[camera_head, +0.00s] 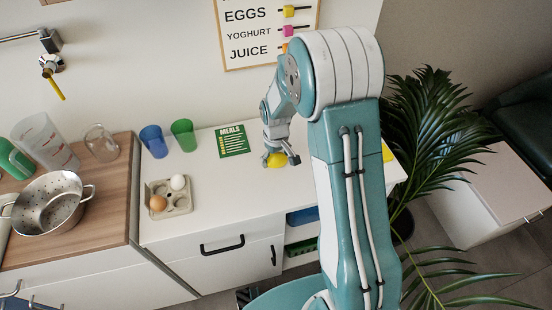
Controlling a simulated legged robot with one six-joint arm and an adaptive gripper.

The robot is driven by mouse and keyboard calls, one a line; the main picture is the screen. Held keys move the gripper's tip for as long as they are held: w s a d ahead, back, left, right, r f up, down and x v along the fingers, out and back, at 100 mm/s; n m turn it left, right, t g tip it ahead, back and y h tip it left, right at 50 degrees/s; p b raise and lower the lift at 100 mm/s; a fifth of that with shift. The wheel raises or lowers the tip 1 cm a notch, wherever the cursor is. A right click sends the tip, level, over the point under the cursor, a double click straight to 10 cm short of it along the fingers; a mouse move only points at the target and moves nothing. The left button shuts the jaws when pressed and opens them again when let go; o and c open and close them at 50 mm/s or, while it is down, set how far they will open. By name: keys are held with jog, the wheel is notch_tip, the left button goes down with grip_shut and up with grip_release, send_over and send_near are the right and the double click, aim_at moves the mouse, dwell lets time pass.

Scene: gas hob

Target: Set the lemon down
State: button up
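The yellow lemon (277,160) is at the white counter (225,190), right of the green card. My gripper (280,159) points down at it, with its dark fingers on either side of the lemon. At this size I cannot tell whether the fingers press on the lemon or stand slightly apart from it. I also cannot tell whether the lemon rests on the counter or is just above it. My own arm hides the counter to the right of the gripper.
An egg holder (181,204) with a brown egg and a white egg stands at the counter's left. A blue cup (153,141), a green cup (183,134) and a green "MEALS" card (232,141) are along the back. A metal colander (47,204) sits on the wooden top. The counter's front middle is clear.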

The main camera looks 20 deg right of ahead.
jog(key=shift+a, duration=0.15)
jog(key=c, duration=0.8)
jog(key=shift+r, duration=0.45)
notch_tip(320, 180, up, 2)
jog(key=shift+r, duration=0.2)
jog(key=s+d+r, duration=0.2)
jog(key=s+r, duration=0.7)
jog(key=s, duration=0.4)
jog(key=shift+s+d+r, duration=0.15)
jog(key=shift+s+r, duration=0.1)
jog(key=shift+s, duration=0.15)
